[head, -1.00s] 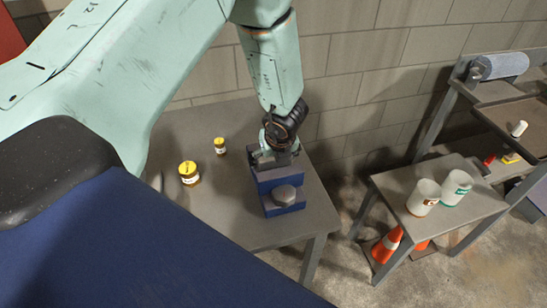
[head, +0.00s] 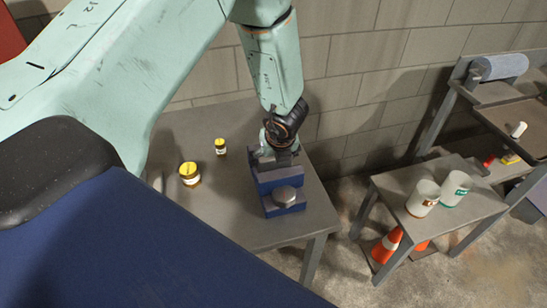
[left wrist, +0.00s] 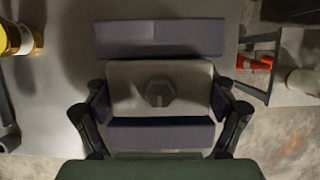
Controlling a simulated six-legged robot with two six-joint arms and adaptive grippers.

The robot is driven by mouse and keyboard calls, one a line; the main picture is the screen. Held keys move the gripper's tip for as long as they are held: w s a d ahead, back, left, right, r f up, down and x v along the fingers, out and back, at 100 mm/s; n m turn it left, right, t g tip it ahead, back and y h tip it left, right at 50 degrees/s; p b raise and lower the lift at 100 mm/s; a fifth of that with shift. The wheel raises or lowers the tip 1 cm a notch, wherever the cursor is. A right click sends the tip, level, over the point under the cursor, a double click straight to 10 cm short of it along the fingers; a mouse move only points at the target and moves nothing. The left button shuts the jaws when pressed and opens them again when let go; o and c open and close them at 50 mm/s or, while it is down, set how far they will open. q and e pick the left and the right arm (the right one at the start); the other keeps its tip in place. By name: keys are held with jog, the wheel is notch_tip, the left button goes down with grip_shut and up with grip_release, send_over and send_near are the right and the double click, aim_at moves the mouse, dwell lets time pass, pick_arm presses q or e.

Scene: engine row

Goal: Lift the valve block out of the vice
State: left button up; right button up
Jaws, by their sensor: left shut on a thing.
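The blue vice (head: 284,199) stands on the grey table near its right edge, with a round grey knob in front. In the left wrist view its two jaws show as dark bars, one above (left wrist: 160,38) and one below the grey valve block (left wrist: 128,88). The block has a hexagonal boss on top and sits between the jaws. My left gripper (left wrist: 161,99) is shut on the block, one finger at each side. In the head view the left gripper (head: 275,155) points down over the vice and mostly hides the block. My right gripper is not in view.
A lower side table (head: 460,215) at right holds two white tubs. A block wall is behind.

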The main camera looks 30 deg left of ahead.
pick_arm(q)
jog(key=shift+r+p, duration=2.95)
jog(key=shift+r, duration=0.85)
